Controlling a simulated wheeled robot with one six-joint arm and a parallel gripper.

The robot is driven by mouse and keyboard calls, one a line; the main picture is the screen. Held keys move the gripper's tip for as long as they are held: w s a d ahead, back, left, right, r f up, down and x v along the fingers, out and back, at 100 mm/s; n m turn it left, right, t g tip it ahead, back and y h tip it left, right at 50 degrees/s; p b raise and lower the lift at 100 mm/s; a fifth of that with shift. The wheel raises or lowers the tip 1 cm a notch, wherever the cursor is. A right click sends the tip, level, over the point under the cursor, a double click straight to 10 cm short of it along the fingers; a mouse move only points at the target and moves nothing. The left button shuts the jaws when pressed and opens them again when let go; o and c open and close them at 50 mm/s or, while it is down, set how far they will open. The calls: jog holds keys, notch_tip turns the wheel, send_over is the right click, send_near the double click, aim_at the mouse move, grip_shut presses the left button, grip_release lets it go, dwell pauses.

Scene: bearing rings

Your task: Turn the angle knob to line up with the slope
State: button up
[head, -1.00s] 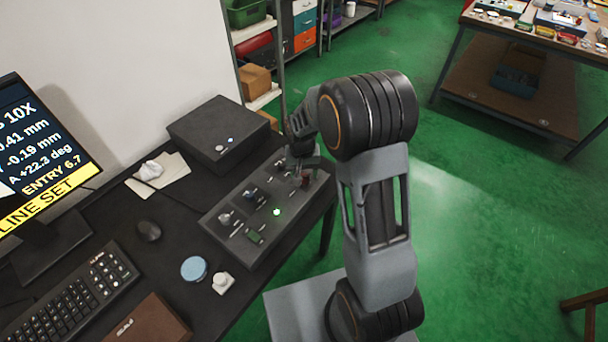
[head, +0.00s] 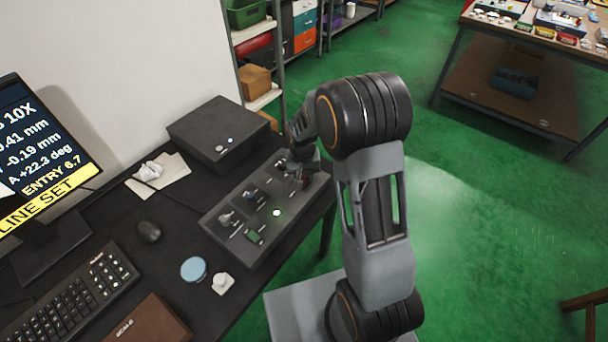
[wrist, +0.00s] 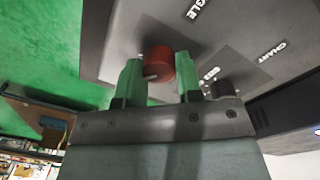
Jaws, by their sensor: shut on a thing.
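The red knob (wrist: 158,62) shows in the wrist view, beside a label of which "GLE" is readable. My gripper (wrist: 157,68) is shut on this knob, with one green fingertip on each side of it. A light pointer mark shows on the knob. In the head view the gripper mostly hides the knob at the box's far right end. The monitor (head: 40,150) shows "A +22.3 deg", "ENTRY 6.7" and a yellow "LINE SET" band.
A dark box (head: 215,130) stands behind the control box. A mouse (head: 149,231), a keyboard (head: 70,300), a blue round lid (head: 193,269) and a small white piece (head: 222,283) lie on the desk. In the wrist view a dark knob (wrist: 222,89) sits close beside the right finger.

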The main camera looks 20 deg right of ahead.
aim_at(302, 176)
jog(key=shift+c, duration=0.5)
jog(key=o, duration=0.9)
jog(key=shift+o, duration=0.2)
notch_tip(302, 176, up, 14)
jog(key=shift+a+p, duration=0.3)
jog(key=shift+p, duration=0.05)
jog(key=shift+f, duration=0.1)
